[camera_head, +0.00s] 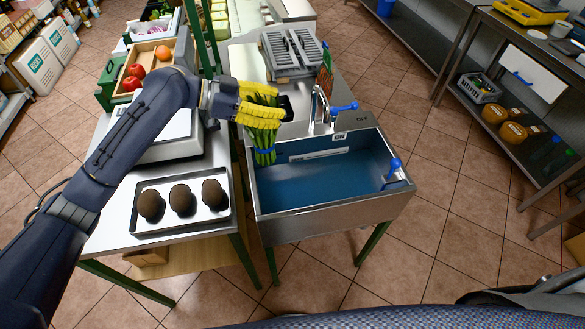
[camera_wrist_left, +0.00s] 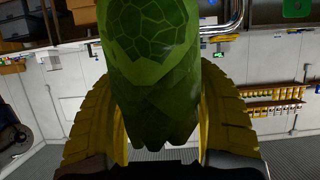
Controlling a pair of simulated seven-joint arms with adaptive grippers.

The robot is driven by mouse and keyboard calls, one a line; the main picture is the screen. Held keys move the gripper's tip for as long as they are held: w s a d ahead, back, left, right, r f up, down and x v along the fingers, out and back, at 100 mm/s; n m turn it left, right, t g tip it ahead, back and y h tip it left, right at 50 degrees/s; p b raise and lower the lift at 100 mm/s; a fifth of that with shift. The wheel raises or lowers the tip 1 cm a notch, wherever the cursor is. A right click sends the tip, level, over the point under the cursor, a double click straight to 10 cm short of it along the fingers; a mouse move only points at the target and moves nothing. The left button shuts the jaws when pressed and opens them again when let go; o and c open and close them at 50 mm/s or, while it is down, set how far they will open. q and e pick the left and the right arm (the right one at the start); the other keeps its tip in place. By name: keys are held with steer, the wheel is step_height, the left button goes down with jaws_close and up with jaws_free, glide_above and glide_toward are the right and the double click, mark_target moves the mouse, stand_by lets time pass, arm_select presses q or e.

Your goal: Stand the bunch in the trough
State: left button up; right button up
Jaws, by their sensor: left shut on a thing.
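The bunch (camera_head: 264,136) is a bundle of green stalks, with a blue band (camera_head: 263,151) near its lower end. My left gripper (camera_head: 259,103), with yellow fingers, is shut on the bunch near its top. It holds the bunch nearly upright over the left end of the trough (camera_head: 328,184), a steel basin with a blue inside. I cannot tell whether the bunch's lower end touches the trough. In the left wrist view the green bunch (camera_wrist_left: 152,60) fills the middle between the yellow fingers. My right gripper is not in view.
A tap with blue handles (camera_head: 322,112) stands at the trough's back edge, right of the bunch. A blue-handled fitting (camera_head: 393,172) is at its right end. A tray (camera_head: 146,226) with three dark brown round things lies on the left counter, below a scale (camera_head: 174,145). The trough's middle is clear.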

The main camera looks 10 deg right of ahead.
arm_select(q)
step_height(320, 180, down, 17)
steer(key=shift+f, duration=0.15)
stand_by(0.5)
steer(key=shift+f, duration=0.25)
